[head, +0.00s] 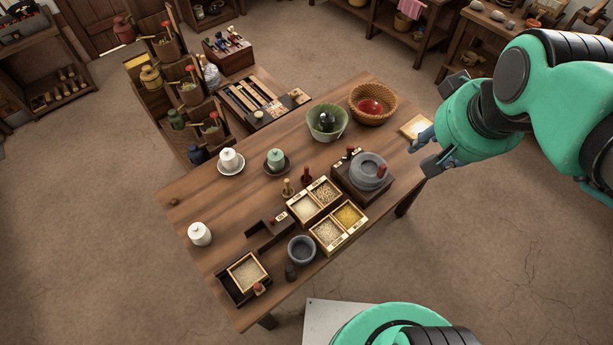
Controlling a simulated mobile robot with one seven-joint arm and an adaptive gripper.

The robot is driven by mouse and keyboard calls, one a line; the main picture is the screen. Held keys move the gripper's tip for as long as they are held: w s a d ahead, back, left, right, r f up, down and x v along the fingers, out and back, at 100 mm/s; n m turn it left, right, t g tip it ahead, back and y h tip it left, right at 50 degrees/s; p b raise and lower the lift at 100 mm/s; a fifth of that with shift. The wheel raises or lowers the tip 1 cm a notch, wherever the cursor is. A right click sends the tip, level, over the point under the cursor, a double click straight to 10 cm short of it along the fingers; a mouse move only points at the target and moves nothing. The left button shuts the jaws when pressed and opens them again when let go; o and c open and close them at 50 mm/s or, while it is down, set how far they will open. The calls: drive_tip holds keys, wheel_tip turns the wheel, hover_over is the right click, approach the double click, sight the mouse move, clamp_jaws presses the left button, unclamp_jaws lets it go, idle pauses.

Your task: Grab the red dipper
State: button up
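A round, glossy red thing (370,107) lies inside a wicker basket (392,92) at the back right of the wooden table. It is the likeliest red dipper, but I cannot make out a handle. A small red upright piece (307,176) with a flared base stands mid-table, near a tan one (288,187); it looks more like a stamp or pestle. My gripper (436,124) is at the table's right end, right of the basket and apart from it. Its dark fingers look spread, with nothing between them.
A green bowl (326,122) with a dark object inside stands left of the basket. A grey quern (369,170) with a red handle sits in front. Grain boxes (327,212), a grey mortar (301,250) and lidded white and green cups fill the rest. The table's left side has free room.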

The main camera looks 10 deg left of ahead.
drive_tip(key=w+a+f+g, duration=0.1)
drive_tip(key=w+a+f, duration=0.35)
drive_tip(key=w, duration=0.55)
drive_tip(key=g, duration=0.4)
hover_over(308, 167)
wheel_tip(308, 167, down, 31)
drive_tip(key=shift+a, duration=0.15)
drive_tip(key=shift+f, duration=0.1)
wheel_tip(308, 167, down, 7)
drive_tip(key=shift+f+b, duration=0.1)
drive_tip(key=shift+b, duration=0.55)
drive_tip(key=shift+f, duration=0.65)
